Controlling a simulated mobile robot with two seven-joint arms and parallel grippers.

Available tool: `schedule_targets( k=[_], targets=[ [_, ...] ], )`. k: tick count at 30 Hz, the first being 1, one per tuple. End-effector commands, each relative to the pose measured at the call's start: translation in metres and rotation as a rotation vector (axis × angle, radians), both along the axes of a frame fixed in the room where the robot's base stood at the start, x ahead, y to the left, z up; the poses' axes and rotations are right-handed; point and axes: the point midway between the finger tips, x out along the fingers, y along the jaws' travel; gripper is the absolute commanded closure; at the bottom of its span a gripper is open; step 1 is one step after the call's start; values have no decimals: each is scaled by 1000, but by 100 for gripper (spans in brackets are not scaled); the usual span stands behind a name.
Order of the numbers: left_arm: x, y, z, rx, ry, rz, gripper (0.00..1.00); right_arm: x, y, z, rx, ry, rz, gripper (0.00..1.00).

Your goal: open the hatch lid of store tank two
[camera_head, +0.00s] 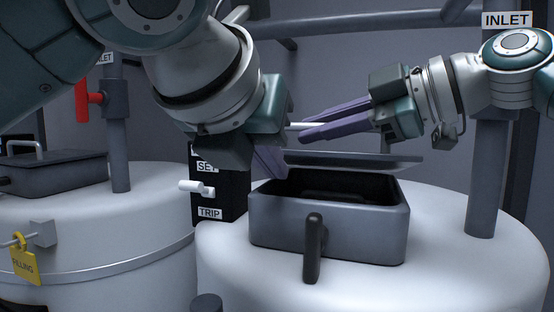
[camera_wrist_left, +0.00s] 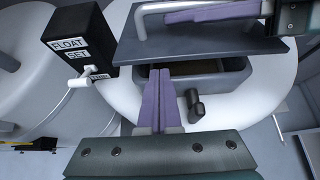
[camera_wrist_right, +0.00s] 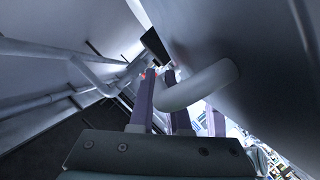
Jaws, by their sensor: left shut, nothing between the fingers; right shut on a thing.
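The grey hatch lid (camera_head: 350,160) on the right-hand white tank (camera_head: 450,255) is raised, tilted up off its box-shaped hatch frame (camera_head: 330,228), and the dark opening shows. In the left wrist view the lid (camera_wrist_left: 205,42) covers the far part of the opening. My right gripper (camera_head: 308,122) is shut on the lid's pale bar handle (camera_wrist_left: 148,28), above the lid. The handle fills much of the right wrist view (camera_wrist_right: 200,88). My left gripper (camera_head: 270,162) is shut and empty by the lid's left side; its fingers (camera_wrist_left: 158,95) point toward the opening.
A dark latch lever (camera_head: 313,245) stands at the hatch front. A black FLOAT/SET/TRIP box (camera_head: 221,190) with a white knob stands left. Another tank (camera_head: 95,240) at left has a closed hatch (camera_head: 50,175) and yellow FILLING tag (camera_head: 25,263). A vertical pipe (camera_head: 487,185) rises at right.

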Motion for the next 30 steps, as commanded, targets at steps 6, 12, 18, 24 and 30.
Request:
schedule_targets(
  k=[6, 12, 18, 24, 30],
  targets=[
    [0, 0, 3, -1, 0, 0, 100, 1, -2, 1, -1, -2, -6, 100],
    [1, 0, 5, 0, -1, 0, 100, 1, -2, 0, -1, -2, -6, 100],
    [3, -1, 18, 0, -4, 0, 100, 1, -2, 0, -2, -1, -6, 100],
    [4, -1, 19, -4, -5, 0, 100, 1, -2, -1, -2, 2, -5, 100],
    [4, -1, 20, -4, -7, 1, 100, 0, -2, -1, -3, 3, -3, 73]
  ],
)
